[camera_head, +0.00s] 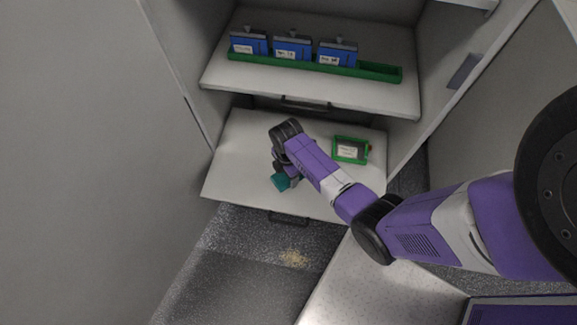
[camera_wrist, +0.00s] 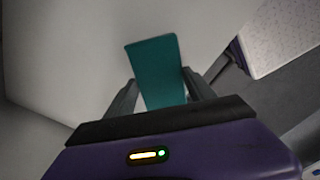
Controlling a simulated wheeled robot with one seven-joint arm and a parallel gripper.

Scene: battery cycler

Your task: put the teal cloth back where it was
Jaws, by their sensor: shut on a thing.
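The teal cloth (camera_head: 280,182) shows below the end of my arm in the head view, over the lower pulled-out shelf (camera_head: 235,165). In the wrist view the teal cloth (camera_wrist: 157,70) is a flat teal piece between the two fingers of my gripper (camera_wrist: 160,92). My gripper is shut on it. Part of the cloth is hidden by the fingers and the gripper body. I cannot tell whether the cloth touches the shelf.
A green frame (camera_head: 350,150) with a labelled grey item lies on the lower shelf to the right. The upper shelf (camera_head: 310,87) holds several blue boxes (camera_head: 292,47) in a green rack (camera_head: 380,72), whose right end is empty. Cabinet walls stand on both sides.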

